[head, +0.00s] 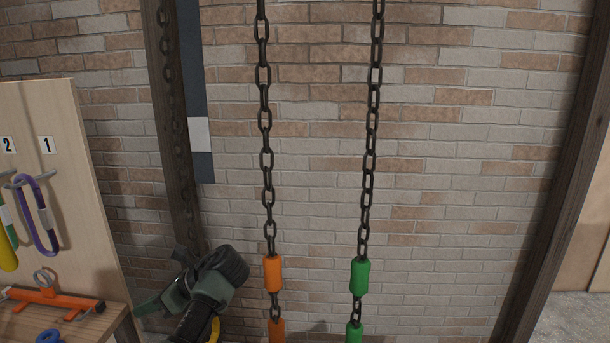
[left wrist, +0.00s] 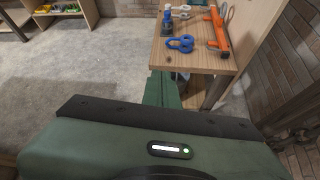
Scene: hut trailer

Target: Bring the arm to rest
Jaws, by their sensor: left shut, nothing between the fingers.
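My left gripper (head: 150,304) is at the lower left of the head view, its dark green fingers pointing left toward the wooden bench. It is shut and empty. In the left wrist view its green fingers (left wrist: 161,92) are together, in front of the near edge of the bench top. My left arm comes up from the bottom edge of the head view. My right gripper is in neither view.
Two hanging chains, with an orange sleeve (head: 272,273) and a green sleeve (head: 359,275), hang right of my left gripper. The wooden bench (head: 100,322) holds an orange tool (head: 52,300) and blue shackle (left wrist: 181,44). Open floor (left wrist: 100,60) lies left of the bench.

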